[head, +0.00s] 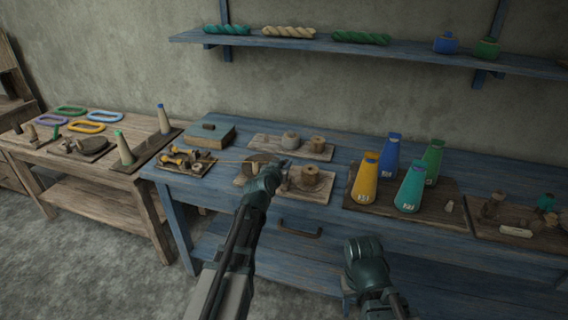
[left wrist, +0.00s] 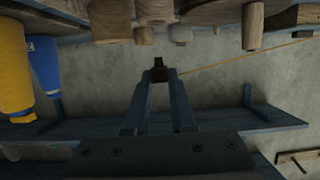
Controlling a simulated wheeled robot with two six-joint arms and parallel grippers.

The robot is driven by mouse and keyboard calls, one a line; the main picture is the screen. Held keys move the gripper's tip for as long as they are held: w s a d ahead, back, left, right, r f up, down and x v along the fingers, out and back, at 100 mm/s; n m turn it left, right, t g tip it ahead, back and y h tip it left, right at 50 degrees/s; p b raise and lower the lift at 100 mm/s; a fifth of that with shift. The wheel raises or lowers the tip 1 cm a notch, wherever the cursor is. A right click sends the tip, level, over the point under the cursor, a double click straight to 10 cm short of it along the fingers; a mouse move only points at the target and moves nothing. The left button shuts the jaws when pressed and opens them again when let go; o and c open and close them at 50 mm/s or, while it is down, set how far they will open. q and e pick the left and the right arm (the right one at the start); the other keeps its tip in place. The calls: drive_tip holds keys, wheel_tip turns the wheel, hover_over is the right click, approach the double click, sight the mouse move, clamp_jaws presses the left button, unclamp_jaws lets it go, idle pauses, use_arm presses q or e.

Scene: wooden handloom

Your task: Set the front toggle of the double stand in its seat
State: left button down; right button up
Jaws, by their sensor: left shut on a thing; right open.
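My left gripper (head: 274,170) is over the front of the blue table, beside a board with turned wooden parts (head: 311,180). In the left wrist view its fingers (left wrist: 161,74) are closed on a small dark piece (left wrist: 160,62), which looks like the toggle. A thin yellowish cord (left wrist: 240,62) runs from near the fingertips to the right. The wooden parts (left wrist: 252,28) show upside down there, apart from the fingertips in the picture. I cannot tell which part is the double stand's front seat. My right gripper (head: 364,250) is empty and open, low before the table's front edge.
A board with two spools (head: 290,147) lies behind. Blue, yellow, teal and green cones (head: 411,188) stand to the right. A drawer handle (head: 300,231) sticks out below.

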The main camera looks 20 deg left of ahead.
use_arm(q)
drive_tip(key=shift+f, duration=0.15)
use_arm(e)
drive_tip(key=shift+f, duration=0.2)
use_arm(q)
wheel_tip(320, 180, down, 5)
drive_tip(key=b, duration=0.5)
drive_tip(key=shift+r, duration=0.2)
use_arm(e)
wheel_tip(320, 180, down, 4)
drive_tip(key=shift+f, duration=0.25)
use_arm(q)
drive_tip(key=c, duration=0.7)
unclamp_jaws()
drive_tip(key=shift+r, duration=0.1)
